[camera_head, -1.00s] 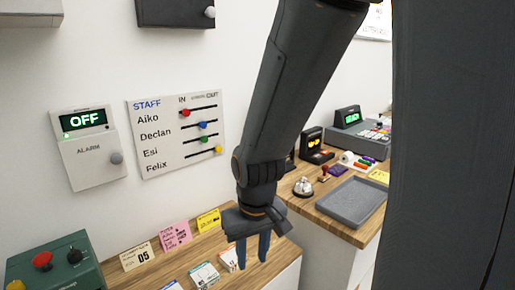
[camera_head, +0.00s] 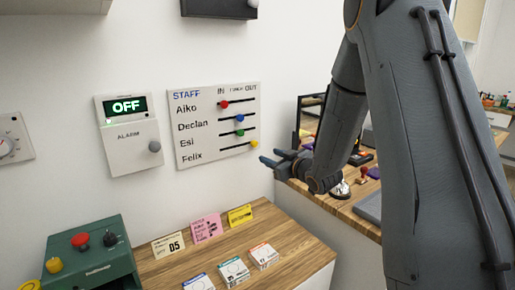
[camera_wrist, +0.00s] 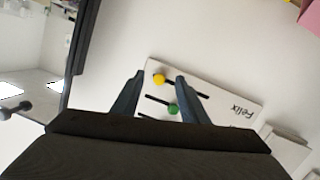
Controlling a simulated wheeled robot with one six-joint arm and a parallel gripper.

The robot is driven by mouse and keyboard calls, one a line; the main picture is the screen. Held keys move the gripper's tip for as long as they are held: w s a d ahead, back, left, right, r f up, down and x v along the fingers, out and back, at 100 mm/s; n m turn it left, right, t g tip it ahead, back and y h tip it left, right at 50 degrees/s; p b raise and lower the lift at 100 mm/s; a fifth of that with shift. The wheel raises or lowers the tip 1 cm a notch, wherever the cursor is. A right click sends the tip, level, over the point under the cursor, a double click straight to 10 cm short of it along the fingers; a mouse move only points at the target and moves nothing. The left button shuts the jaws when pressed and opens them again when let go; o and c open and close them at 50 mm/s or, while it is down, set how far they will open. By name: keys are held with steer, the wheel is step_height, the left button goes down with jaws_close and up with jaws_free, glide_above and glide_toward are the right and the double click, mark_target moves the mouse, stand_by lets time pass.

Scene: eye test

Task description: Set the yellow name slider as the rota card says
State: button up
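The white staff board (camera_head: 200,155) hangs on the wall with sliders for Aiko, Declan, Esi and Felix. The yellow slider (camera_head: 255,143) is on the Felix row at the right, OUT end of its slot. My gripper (camera_head: 269,157) is open and empty, just right of and below the yellow slider in the head view. In the wrist view the yellow slider (camera_wrist: 158,79) appears between my two spread fingertips (camera_wrist: 160,75); I cannot tell how far off it is. The pink card (camera_head: 206,228), with handwritten-looking lines, stands on the counter; its text is too small to read.
The red (camera_head: 223,104), blue (camera_head: 240,118) and green (camera_head: 240,132) sliders sit close above the yellow one. An alarm box (camera_head: 132,147) reading OFF is left of the board. Cards, small boxes and a green button box (camera_head: 95,262) are on the wooden counter (camera_head: 290,238) below.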

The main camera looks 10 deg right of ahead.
mark_target(255, 144)
steer(key=w+a, duration=0.1)
steer(key=w, duration=0.1)
steer(key=w+a+r+n+y+p, duration=0.1)
steer(key=w, duration=0.2)
steer(key=w+a+t+y+p, duration=0.1)
steer(key=w, duration=0.2)
steer(key=shift+w+a+r, duration=0.1)
steer(key=shift+a+r, duration=0.15)
jaws_close()
